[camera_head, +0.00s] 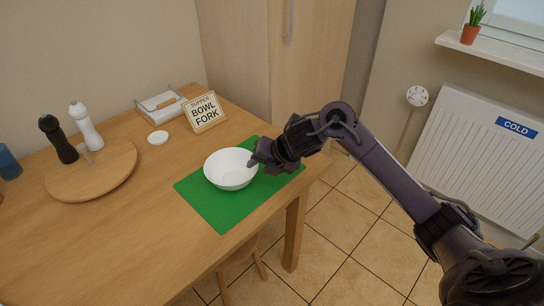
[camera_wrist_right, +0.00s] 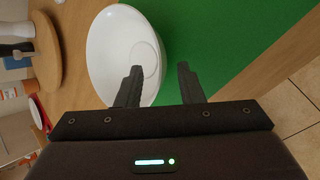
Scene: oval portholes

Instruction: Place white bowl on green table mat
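The white bowl (camera_head: 230,168) is upright over the green table mat (camera_head: 218,212), close to the mat's back-left edge, and appears to rest on it. My right gripper (camera_head: 256,161) is at the bowl's right rim. In the right wrist view, the gripper (camera_wrist_right: 159,70) is open, with one finger over the inside of the bowl (camera_wrist_right: 112,45) and the other outside it over the mat (camera_wrist_right: 205,35). The rim lies between the fingers, with visible gaps. My left gripper is not in view.
On the wooden table (camera_head: 130,222), a round board (camera_head: 100,178) holds a black mill (camera_head: 60,142) and a white mill (camera_head: 86,128). A sign (camera_head: 204,112) reading "SUPPER BOWL FORK" stands behind the mat. A small white disc (camera_head: 158,138) lies nearby. The table's front left is clear.

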